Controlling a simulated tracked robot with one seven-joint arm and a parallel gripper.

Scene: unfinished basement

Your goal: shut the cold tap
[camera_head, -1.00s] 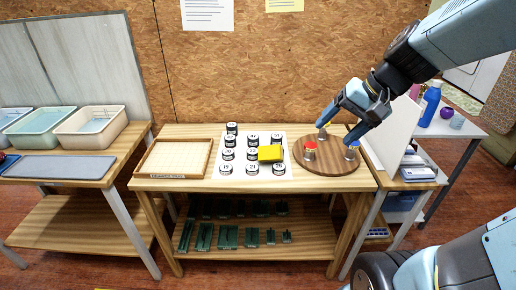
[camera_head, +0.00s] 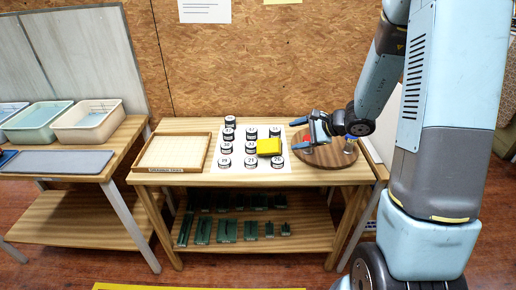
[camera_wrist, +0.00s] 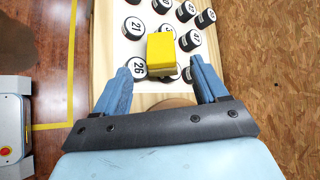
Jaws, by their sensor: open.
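A round wooden board (camera_head: 325,160) sits at the right end of the wooden table. A blue-topped metal tap (camera_head: 350,147) stands on its right side, clear of my fingers. A red-topped tap (camera_head: 307,139) shows only partly behind my gripper. My gripper (camera_head: 299,135) is open and empty, over the board's left part, with its fingers pointing left. In the wrist view the open fingers (camera_wrist: 161,68) point toward a yellow block (camera_wrist: 160,50), with nothing visibly held. The taps are not visible there. The back of the board is hidden by my arm.
The yellow block (camera_head: 269,147) lies among several numbered black-and-white discs (camera_head: 251,163) on a white sheet, left of the board. A shallow wooden tray (camera_head: 172,153) is at the table's left. A chipboard wall (camera_head: 270,60) stands behind the table.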

